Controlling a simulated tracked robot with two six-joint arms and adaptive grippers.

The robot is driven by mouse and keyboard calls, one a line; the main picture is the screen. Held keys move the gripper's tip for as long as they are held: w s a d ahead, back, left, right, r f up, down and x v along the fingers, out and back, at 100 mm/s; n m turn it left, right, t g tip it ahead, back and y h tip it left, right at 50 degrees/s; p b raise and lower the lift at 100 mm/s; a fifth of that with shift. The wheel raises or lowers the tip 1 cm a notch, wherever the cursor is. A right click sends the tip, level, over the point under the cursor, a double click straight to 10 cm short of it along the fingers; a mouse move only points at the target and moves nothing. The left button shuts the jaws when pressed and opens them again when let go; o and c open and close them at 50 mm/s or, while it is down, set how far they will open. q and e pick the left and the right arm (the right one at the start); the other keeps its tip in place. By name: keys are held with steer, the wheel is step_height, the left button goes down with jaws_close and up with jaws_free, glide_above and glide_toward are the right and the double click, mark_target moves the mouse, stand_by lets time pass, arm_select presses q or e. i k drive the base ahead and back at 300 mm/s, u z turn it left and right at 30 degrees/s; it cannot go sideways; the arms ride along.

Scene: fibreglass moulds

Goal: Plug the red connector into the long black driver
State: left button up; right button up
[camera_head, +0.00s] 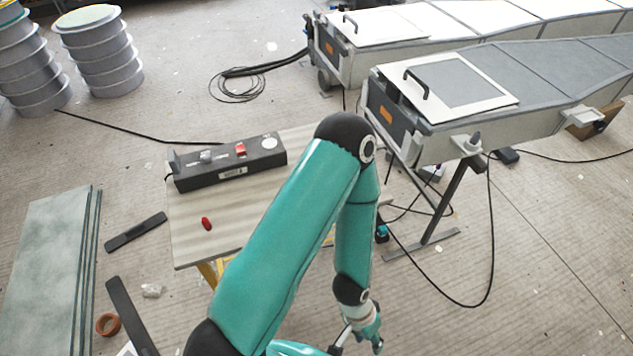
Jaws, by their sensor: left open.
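The red connector (207,224) is a small red piece lying on the light wooden table, in front of the long black driver (215,176). The driver is a long dark box near the table's back edge. A red block (240,149), a grey fitting and a round white label show on its top. My left gripper (358,345) is at the bottom of the view, low and to the right of the table, partly cut off by the frame edge. It is open, with nothing seen in it, and well apart from the connector. My right gripper is not in view.
My left arm hides the table's right part; the bare table top (190,250) shows at left. Two long moulds (470,130) on stands fill the upper right. Drums (100,50) stand upper left. Panels (45,270), black strips and an orange roll lie left. Cables cross the floor.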

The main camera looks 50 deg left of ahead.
mark_target(267, 152)
steer(key=u, duration=0.75)
steer(key=i, duration=1)
steer(key=u, duration=0.05)
